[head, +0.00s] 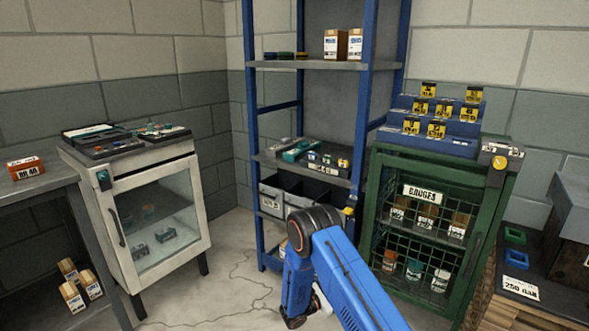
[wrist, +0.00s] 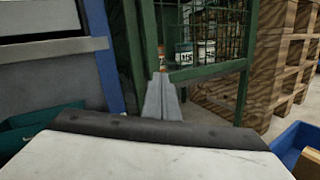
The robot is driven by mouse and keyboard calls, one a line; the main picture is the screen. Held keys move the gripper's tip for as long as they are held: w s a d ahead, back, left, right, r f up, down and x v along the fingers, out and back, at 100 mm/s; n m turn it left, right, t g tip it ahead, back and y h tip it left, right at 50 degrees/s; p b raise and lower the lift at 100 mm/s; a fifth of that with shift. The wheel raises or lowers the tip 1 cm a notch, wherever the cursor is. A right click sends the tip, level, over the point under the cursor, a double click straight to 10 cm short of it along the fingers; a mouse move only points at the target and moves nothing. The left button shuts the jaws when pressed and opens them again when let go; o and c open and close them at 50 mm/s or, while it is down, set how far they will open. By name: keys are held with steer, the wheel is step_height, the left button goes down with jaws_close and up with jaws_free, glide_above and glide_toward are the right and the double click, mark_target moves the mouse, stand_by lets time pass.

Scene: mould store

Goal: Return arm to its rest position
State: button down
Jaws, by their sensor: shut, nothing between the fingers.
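My blue arm (head: 350,285) is folded in the lower middle of the head view, with a dark joint ringed in orange at its top. Its end is mostly hidden behind its own links there. In the wrist view my gripper (wrist: 161,95) is shut and empty, its grey fingers together and pointing away from the camera. Beyond the fingers stands the green mesh cabinet (wrist: 142,45), with a gap I cannot measure. The same green cabinet (head: 372,215) is right of my arm in the head view.
A blue shelf rack (head: 250,110) stands behind my arm. A white glass-door cabinet (head: 190,150) is at left, beside a grey bench (head: 30,190). Wooden pallets (wrist: 285,60) are at right in the wrist view. A blue bin (wrist: 292,140) is at lower right.

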steer(key=s+d+r+m+g+y, duration=0.2)
steer(key=s+d+r+m+g, duration=0.25)
steer(key=r, duration=0.55)
steer(key=s+d+r+m+g+y, duration=0.25)
steer(key=s+d+r, duration=0.25)
steer(key=s+r, duration=0.35)
steer(key=s+d+r+m+g+y, duration=0.1)
steer(key=s+d+r+m+g, duration=0.35)
steer(key=r, duration=0.65)
steer(key=s+a+r+m+t+y, duration=0.2)
steer(key=s+r+m+y, duration=0.1)
steer(key=s, duration=0.7)
steer(key=s+a+r+m+t+y, duration=0.2)
steer(key=s+r+m+t+y, duration=0.1)
steer(key=s, duration=0.8)
steer(key=s+a+r+m+t+y, duration=0.2)
steer(key=s+r+y, duration=0.3)
steer(key=s, duration=0.5)
steer(key=shift+s+a+m+y, duration=0.3)
steer(key=shift+a+m+y, duration=0.05)
steer(key=shift+m, duration=0.2)
steer(key=shift+t, duration=0.25)
